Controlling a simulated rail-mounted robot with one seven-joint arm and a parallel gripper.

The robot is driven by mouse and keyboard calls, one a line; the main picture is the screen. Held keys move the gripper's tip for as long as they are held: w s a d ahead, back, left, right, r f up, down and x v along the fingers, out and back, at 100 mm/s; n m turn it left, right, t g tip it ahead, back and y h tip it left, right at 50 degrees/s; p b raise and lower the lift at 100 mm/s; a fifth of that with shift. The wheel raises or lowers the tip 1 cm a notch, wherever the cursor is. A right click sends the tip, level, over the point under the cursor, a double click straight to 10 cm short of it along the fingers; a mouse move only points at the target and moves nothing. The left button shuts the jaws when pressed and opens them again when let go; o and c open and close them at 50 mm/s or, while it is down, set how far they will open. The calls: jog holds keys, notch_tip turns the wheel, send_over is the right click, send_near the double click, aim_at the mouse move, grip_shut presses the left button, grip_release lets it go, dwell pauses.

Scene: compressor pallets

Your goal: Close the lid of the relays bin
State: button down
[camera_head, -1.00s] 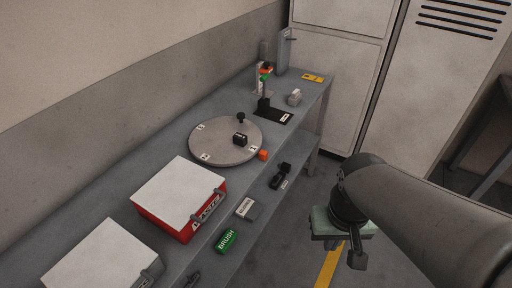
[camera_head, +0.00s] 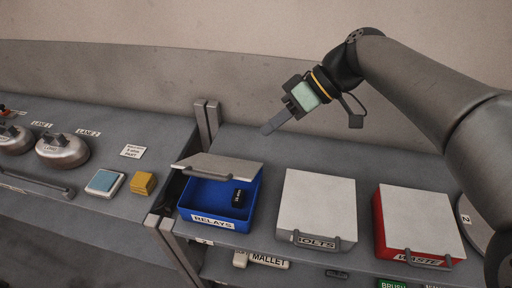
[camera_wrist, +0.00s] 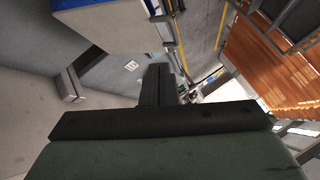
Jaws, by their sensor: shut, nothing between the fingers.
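The relays bin (camera_head: 190,214) is a blue box with a RELAYS label on its front, on the bench left of centre in the head view. Its grey lid (camera_head: 218,165) stands raised at the back, so the inside shows. A small dark block (camera_head: 238,198) with a label lies inside at the right. My gripper (camera_head: 268,129) is above and behind the bin, to the right of the lid and apart from it, pointing down-left. Its fingers are shut and empty. In the wrist view the shut fingers (camera_wrist: 158,82) show below a pale panel with a blue edge, probably the bin.
Right of the relays bin stand a white-lidded bolts bin (camera_head: 318,202) and a red waste bin (camera_head: 385,238), both closed. A grey post (camera_head: 207,122) rises behind the relays bin at left. A yellow block (camera_head: 143,183) and a blue-topped pad (camera_head: 104,182) lie further left.

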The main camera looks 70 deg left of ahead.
jog(key=s+a+f, duration=0.1)
jog(key=s, duration=0.3)
jog(key=s+f+n+p, duration=0.1)
jog(key=s+f, duration=0.1)
jog(key=s, duration=0.2)
jog(key=s+a+f+n+g+p, duration=0.1)
jog(key=s+f, duration=0.1)
jog(key=s, duration=0.2)
jog(key=shift+s+a+h, duration=0.3)
jog(key=shift+s+a, duration=0.05)
jog(key=f, duration=0.1)
jog(key=d+f, duration=0.1)
jog(key=f+p, duration=0.1)
jog(key=shift+s+d+f, duration=0.2)
jog(key=shift+d+f, duration=0.05)
jog(key=shift+f, duration=0.1)
